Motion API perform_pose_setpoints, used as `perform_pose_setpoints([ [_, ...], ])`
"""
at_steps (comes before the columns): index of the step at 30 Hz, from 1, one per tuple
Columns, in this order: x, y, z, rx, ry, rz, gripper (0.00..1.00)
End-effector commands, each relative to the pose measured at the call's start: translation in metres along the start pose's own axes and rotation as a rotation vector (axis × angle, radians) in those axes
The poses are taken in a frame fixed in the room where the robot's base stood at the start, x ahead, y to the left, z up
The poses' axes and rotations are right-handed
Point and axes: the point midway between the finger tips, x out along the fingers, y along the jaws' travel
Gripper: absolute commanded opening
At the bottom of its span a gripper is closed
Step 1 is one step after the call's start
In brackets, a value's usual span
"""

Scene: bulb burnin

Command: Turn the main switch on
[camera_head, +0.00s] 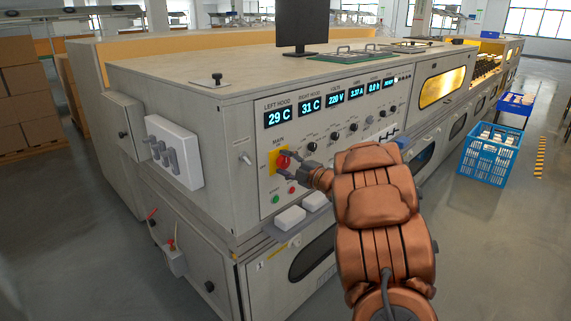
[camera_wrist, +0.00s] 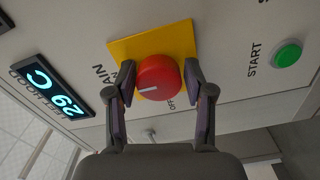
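The main switch is a red round knob (camera_wrist: 158,77) on a yellow plate (camera_wrist: 122,48), under the MAIN label on the machine's front panel. In the head view the knob (camera_head: 283,160) is partly hidden by my fingers. My gripper (camera_wrist: 160,80) has one finger on each side of the knob. The gripper also shows in the head view (camera_head: 290,166).
A green START button (camera_wrist: 287,53) is right of the knob in the wrist view. A toggle (camera_wrist: 148,135) sits below it there. Lit displays (camera_head: 282,117) and small black knobs (camera_head: 312,147) line the panel. A blue crate (camera_head: 488,153) stands on the floor at right.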

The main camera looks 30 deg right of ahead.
Motion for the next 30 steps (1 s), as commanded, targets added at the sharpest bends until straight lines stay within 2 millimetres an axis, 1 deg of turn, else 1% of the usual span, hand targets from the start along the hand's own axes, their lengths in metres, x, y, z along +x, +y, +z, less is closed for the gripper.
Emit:
perform_pose_setpoints([
  [1, 0.0, 0.0, 0.0, -0.001, 0.0, 0.0, 0.61],
  [3, 0.0, 0.0, 0.0, -0.001, 0.001, 0.001, 0.68],
  [4, 0.0, 0.001, 0.0, -0.001, 0.001, 0.001, 0.7],
  [12, 0.0, 0.001, -0.001, -0.002, 0.001, 0.001, 0.7],
  [16, -0.006, 0.001, -0.001, -0.003, 0.001, 0.002, 0.7],
  [20, -0.024, 0.002, 0.0, -0.004, -0.001, 0.001, 0.7],
  [24, -0.051, 0.002, 0.001, -0.002, -0.004, 0.002, 0.7],
  [30, -0.086, 0.001, 0.001, -0.003, -0.003, 0.001, 0.7],
])
